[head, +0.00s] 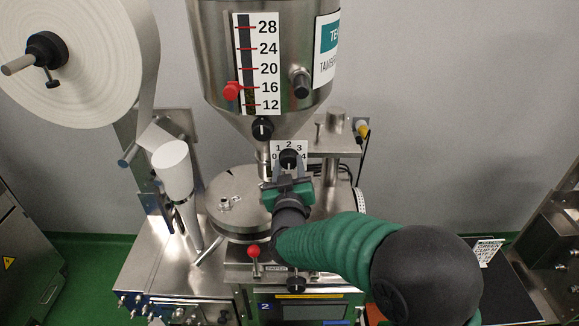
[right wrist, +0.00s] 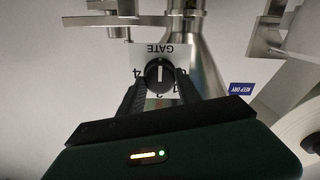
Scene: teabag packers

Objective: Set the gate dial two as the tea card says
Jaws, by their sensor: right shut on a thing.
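The gate dial (head: 289,158) is a black knob on a white plate numbered 0 to 4, below the steel hopper. In the right wrist view the dial (right wrist: 159,72) appears upside down under the word GATE, its white line nearly vertical, toward the 2. My right gripper (head: 288,178) is shut on the knob; in the wrist view its fingers (right wrist: 160,88) stand on either side and hide part of the numbers. A white tea card (head: 487,252) stands at the right; its text, including GREEN, is too small to read fully. My left gripper is not in view.
The hopper (head: 225,60) has a scale with a red pointer (head: 232,91) near 16 and another black knob (head: 262,128) above the dial. A round steel disc (head: 238,200) and a red-topped lever (head: 254,251) are near my right arm. A paper roll (head: 95,60) hangs at left.

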